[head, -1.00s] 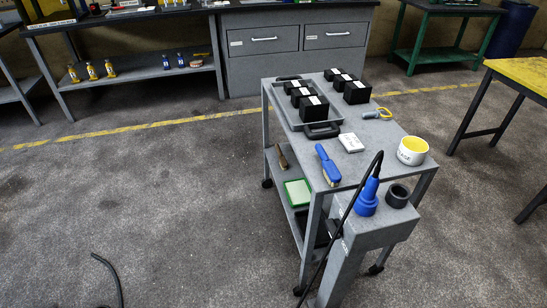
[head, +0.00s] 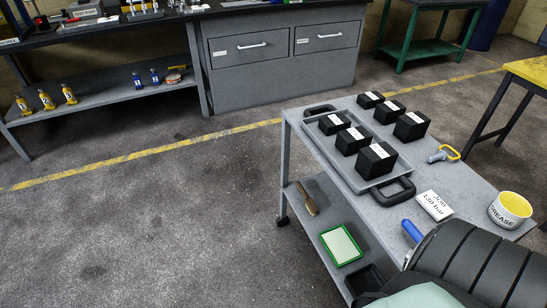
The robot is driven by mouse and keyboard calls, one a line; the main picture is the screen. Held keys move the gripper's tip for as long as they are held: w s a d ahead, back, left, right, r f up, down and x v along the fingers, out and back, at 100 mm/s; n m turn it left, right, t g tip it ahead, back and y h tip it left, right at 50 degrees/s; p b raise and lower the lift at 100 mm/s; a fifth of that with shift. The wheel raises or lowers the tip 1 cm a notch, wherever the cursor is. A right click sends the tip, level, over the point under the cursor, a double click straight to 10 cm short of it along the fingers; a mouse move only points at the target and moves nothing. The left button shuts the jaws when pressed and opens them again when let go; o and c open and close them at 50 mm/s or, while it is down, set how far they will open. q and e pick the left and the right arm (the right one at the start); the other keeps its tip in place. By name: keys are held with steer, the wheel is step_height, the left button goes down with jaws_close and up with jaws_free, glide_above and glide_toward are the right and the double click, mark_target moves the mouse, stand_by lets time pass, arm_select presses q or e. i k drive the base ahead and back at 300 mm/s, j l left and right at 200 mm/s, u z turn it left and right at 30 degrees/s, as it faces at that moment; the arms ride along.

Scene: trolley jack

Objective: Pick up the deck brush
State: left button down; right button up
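Two brush-like things show in the head view, and I cannot tell which is the deck brush. A blue handle (head: 411,231) lies on the grey trolley top (head: 455,180) near its front edge; the rest of it is hidden behind a dark ribbed shape at the lower right. A brown wooden-handled brush (head: 308,199) lies on the trolley's lower shelf (head: 341,212), near its left end. Neither of my grippers is in view.
On the trolley top, a grey tray (head: 340,165) with a black handle holds black blocks. A white card (head: 434,205), a yellow-handled tool (head: 442,154) and a grease tub (head: 509,210) stand nearby. A green-framed pad (head: 341,246) lies on the lower shelf. Floor left of the trolley is clear.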

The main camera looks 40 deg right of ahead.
mark_target(311, 206)
steer(key=i+z, duration=0.25)
steer(key=i, duration=0.15)
steer(key=i+j+z, duration=0.5)
steer(key=i, duration=0.25)
steer(key=l, duration=0.1)
